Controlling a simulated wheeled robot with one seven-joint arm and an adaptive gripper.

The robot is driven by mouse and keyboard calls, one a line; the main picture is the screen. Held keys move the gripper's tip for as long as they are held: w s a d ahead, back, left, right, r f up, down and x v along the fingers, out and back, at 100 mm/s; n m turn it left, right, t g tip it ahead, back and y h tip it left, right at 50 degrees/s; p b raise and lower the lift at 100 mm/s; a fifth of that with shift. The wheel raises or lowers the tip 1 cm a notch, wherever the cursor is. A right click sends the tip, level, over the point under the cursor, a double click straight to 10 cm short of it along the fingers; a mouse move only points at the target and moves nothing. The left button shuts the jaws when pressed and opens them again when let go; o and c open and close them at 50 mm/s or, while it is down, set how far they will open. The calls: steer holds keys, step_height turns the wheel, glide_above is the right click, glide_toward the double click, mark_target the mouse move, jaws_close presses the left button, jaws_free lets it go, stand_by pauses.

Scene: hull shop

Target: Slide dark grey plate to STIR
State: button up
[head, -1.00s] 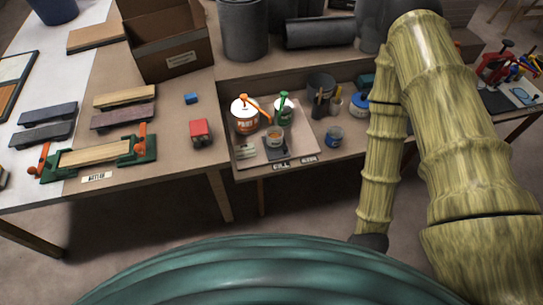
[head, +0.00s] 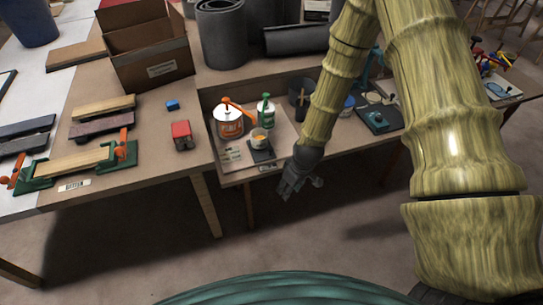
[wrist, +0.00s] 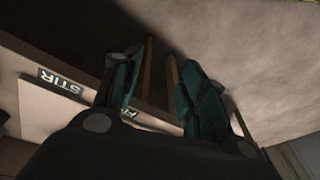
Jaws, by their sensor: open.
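The dark grey plate (head: 263,157) lies in the recessed bay near its front edge, with a small cup of orange stuff (head: 260,138) at its back edge; I cannot tell whether the cup stands on it. The STIR label (wrist: 60,82) shows in the wrist view on the bay's front edge; in the head view it is small and unreadable. My gripper (head: 287,192) is open and empty, in front of the bay edge and right of the plate. In the wrist view my open fingers (wrist: 157,80) partly cover a second label (wrist: 130,115). The plate is not visible there.
A white tub with an orange pump (head: 229,122) and a green-topped bottle (head: 265,110) stand behind the plate. A dark pot with tools (head: 300,93) is farther back. Floor is open in front of the bay.

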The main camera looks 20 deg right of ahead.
steer(key=w+d+r+n+t+y+b, duration=0.15)
steer(key=w+r, duration=0.25)
steer(key=w, duration=0.6)
steer(key=n+b, duration=0.3)
glide_toward(272, 149)
steer(key=shift+p+x, duration=0.65)
steer(key=shift+x, duration=3.85)
steer(key=shift+w, duration=0.15)
jaws_close()
